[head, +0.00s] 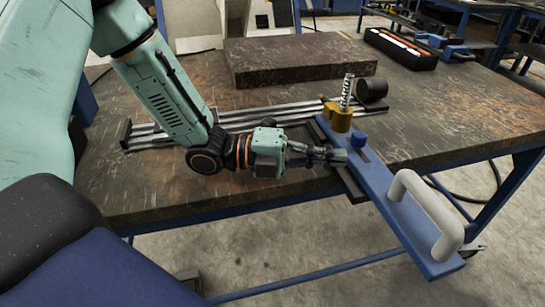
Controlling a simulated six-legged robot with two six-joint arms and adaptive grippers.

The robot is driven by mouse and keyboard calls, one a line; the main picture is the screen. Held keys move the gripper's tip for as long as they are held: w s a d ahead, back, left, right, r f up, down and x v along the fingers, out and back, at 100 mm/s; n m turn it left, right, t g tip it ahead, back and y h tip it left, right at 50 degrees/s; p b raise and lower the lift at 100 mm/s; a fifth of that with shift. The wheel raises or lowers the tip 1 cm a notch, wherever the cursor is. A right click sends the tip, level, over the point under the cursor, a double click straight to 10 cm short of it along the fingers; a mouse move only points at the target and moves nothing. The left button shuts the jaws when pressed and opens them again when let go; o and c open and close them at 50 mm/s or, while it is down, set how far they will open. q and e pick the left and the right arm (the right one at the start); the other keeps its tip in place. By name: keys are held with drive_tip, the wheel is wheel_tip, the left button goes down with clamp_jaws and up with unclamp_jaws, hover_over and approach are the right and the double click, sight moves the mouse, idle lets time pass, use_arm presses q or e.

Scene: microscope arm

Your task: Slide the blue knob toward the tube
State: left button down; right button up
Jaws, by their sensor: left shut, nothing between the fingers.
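The blue knob (359,141) stands up from a long blue bar (392,207) that lies across the right part of the table and overhangs its front edge. A dark tube-like cylinder (372,90) lies behind the knob. Between them is a brass-coloured block (340,121) with an upright silver spring-like post (347,92). My left gripper (336,156) reaches in from the left, shut and empty. Its fingertips are just left of and in front of the knob, over the bar; I cannot tell whether they touch. My right gripper is not in view.
A white handle (428,214) rises from the bar's near end. Silver rails (255,117) lie behind my left arm. A dark slab (295,59) and a black tray (402,48) stand at the back. The worn table (455,118) is clear at the right.

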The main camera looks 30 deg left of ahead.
use_arm(q)
drive_tip(key=p+v, duration=0.1)
drive_tip(key=v, duration=0.1)
drive_tip(key=p+v, duration=0.2)
drive_tip(key=v, duration=0.1)
drive_tip(key=p+v, duration=0.1)
drive_tip(key=v, duration=0.2)
drive_tip(key=shift+a+r+p, duration=0.15)
drive_tip(key=shift+r+p, duration=0.2)
drive_tip(key=shift+p, duration=0.05)
drive_tip(key=shift+a+f, duration=0.15)
drive_tip(key=shift+a, duration=0.25)
drive_tip(key=shift+s, duration=0.2)
